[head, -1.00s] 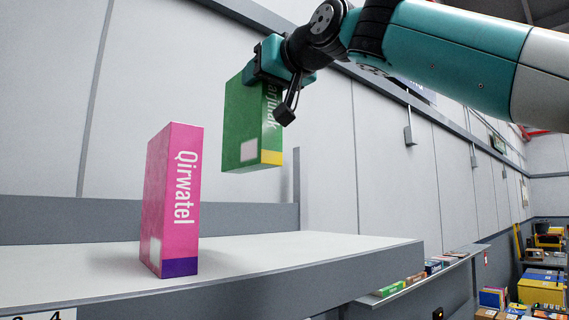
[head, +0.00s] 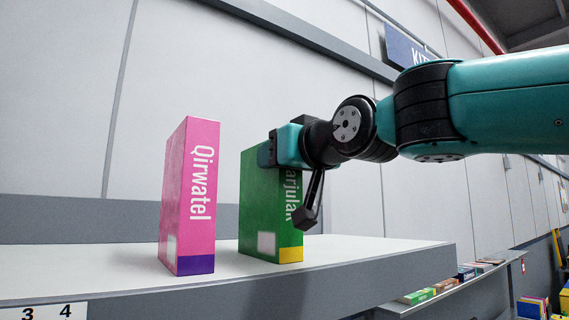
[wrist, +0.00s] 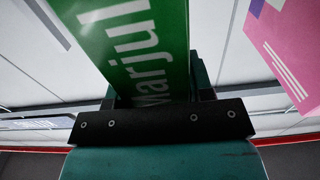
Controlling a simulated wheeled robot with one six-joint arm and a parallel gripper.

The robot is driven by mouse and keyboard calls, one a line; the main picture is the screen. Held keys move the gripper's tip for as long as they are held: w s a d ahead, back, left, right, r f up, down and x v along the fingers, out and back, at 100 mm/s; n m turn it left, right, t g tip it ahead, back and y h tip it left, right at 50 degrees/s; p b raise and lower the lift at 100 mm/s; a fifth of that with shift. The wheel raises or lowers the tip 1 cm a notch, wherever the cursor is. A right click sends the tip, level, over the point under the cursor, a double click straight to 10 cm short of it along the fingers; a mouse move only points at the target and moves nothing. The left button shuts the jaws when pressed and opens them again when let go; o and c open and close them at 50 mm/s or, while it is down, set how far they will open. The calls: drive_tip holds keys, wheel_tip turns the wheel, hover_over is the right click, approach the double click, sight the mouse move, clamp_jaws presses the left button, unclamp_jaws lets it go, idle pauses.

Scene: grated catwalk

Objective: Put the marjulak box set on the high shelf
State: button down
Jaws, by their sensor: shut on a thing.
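The marjulak box set (head: 260,205) is a green box with white lettering and a yellow patch at its lower corner. It is upright at the shelf surface, to the right of the pink box; whether its base fully rests there is hard to tell. My gripper (head: 282,150) is shut on its upper part from the right. In the wrist view the green box (wrist: 140,45) runs up from between the jaws. The high shelf (head: 390,252) is a pale board with a grey front edge.
A pink Qirwatel box (head: 187,200) stands upright on the shelf just left of the green box, with a narrow gap between them. It also shows in the wrist view (wrist: 290,45). The shelf is clear to the right. A lower ledge (head: 450,287) holds several small boxes.

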drive_tip(key=shift+s+r, duration=0.1)
drive_tip(key=shift+r, duration=0.05)
drive_tip(key=c, duration=0.9)
unclamp_jaws()
drive_tip(key=shift+f, duration=0.2)
drive_tip(key=o, duration=0.4)
drive_tip(key=b+v, duration=0.6)
drive_tip(key=v, duration=0.6)
drive_tip(key=shift+b, duration=0.35)
